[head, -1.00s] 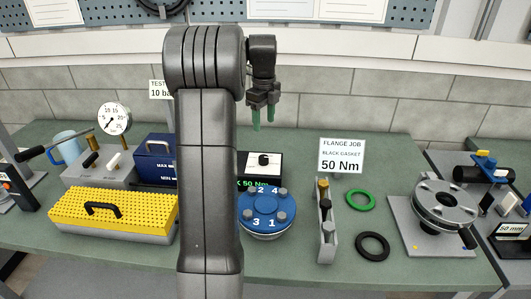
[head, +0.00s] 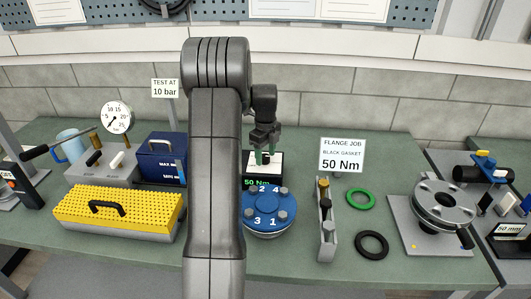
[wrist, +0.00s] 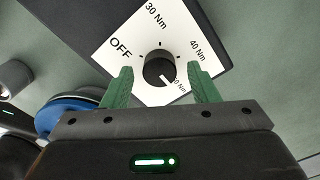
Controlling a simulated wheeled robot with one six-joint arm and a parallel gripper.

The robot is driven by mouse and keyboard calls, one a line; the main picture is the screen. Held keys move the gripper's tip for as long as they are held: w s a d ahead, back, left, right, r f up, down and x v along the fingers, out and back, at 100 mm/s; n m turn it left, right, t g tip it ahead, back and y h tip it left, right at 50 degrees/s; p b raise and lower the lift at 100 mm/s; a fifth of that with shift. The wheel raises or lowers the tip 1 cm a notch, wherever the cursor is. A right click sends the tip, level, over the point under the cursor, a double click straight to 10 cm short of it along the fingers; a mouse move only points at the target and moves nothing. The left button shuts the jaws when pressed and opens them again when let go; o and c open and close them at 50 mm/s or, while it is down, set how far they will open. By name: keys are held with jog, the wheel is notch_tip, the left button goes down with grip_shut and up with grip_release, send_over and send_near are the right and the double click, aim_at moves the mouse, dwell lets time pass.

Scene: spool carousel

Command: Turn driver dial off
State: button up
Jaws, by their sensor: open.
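The driver dial is a round black knob (wrist: 158,70) on a white plate (wrist: 118,68) marked OFF, 30 Nm, 40 Nm and a partly covered last mark. Its white pointer line points towards that last mark, away from OFF. In the head view, the driver box (head: 249,163) stands behind the blue flange, and its green display (head: 257,182) reads 50 Nm. My gripper (head: 265,158) is open and points down over the box. In the wrist view, its green fingers (wrist: 160,73) appear on either side of the knob, with gaps visible. My fingertips hide part of the dial in the head view.
The blue numbered flange (head: 268,222) stands just in front of the driver box. A bolt rack (head: 327,235), green ring (head: 361,198), black ring (head: 372,244) and job sign (head: 342,155) are to the right. A yellow-topped case (head: 140,208) is left.

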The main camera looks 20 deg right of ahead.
jog(key=c, duration=1)
